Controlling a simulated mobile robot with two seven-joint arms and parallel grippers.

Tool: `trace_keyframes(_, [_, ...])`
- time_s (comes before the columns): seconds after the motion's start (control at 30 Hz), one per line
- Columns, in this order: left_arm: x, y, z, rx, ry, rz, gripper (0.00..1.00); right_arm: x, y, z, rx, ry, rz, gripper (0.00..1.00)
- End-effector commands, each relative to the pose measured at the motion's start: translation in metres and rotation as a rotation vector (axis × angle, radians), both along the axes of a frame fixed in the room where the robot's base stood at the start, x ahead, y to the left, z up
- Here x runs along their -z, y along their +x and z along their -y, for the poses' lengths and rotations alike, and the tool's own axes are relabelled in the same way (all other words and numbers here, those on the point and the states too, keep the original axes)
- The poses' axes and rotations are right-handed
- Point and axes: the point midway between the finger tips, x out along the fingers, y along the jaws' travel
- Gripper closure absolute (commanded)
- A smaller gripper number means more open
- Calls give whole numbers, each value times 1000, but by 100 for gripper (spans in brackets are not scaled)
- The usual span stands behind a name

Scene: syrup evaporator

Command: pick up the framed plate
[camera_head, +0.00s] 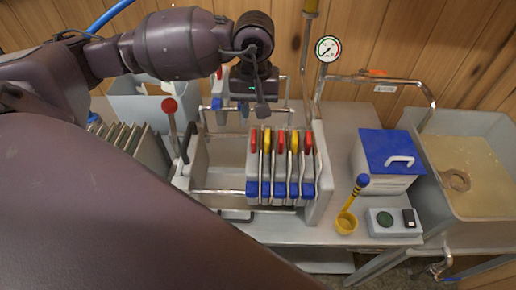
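Several pale framed plates (279,165) stand upright, side by side, in the press (227,152) at the middle. They have red or yellow tabs on top and blue blocks at their near lower ends. My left gripper (262,108) points down above and behind the far end of the press. A pale piece with a red tab (219,73) and blue ends shows beside and partly behind it. I cannot tell whether the gripper touches or holds that piece, or whether its fingers are open. My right gripper is not in view.
A red-knobbed lever (169,106) and a rack of grey sheets (128,140) stand left of the press. On the right are a blue-lidded box (391,150), a yellow ladle (346,220), a switch box (394,221) and a basin (470,165). A gauge (327,49) stands behind.

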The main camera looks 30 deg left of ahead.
Motion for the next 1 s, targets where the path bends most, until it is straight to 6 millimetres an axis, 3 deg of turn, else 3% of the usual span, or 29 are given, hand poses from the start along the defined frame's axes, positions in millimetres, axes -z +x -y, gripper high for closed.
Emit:
trace_keyframes(0.2, [31,-1,1,-1,-4,-2,72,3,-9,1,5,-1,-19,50])
trace_keyframes(0.47, [47,-3,1,-2,-5,-4,72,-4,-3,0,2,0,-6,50])
trace_keyframes(0.8, [87,-7,1,-1,-6,-2,72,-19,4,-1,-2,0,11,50])
trace_keyframes(1.0, [92,-7,1,-1,-5,0,72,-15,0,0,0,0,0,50])
